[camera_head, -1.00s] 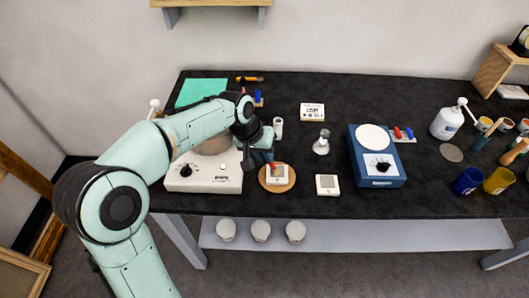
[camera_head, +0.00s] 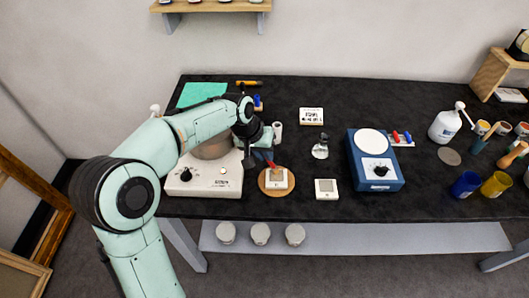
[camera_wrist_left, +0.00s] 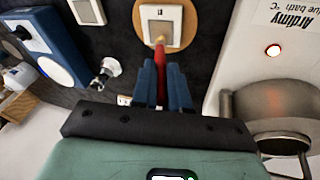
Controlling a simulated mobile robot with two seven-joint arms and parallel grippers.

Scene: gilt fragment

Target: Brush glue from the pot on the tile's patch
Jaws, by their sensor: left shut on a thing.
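My left gripper (camera_head: 266,150) is shut on a brush (camera_wrist_left: 161,58) with a red part between the blue fingers (camera_wrist_left: 162,85). The brush points down at a white-framed tile (camera_head: 276,178) with a beige-grey patch, on a round wooden board (camera_head: 263,187). In the left wrist view, its pale tip overlaps the near edge of the tile (camera_wrist_left: 148,14); I cannot tell whether it touches. The metal glue pot (camera_wrist_left: 283,101) sits in the white glue bath (camera_head: 225,186), left of the board in the head view and partly hidden by my arm. My right gripper is out of view.
A second white tile (camera_head: 326,188) lies right of the board. Behind it stand a small glass bottle (camera_head: 320,152) and a label card (camera_head: 312,116). A blue device (camera_head: 378,172) with a round white top is further right. Cups and a white bottle (camera_head: 444,126) crowd the right end.

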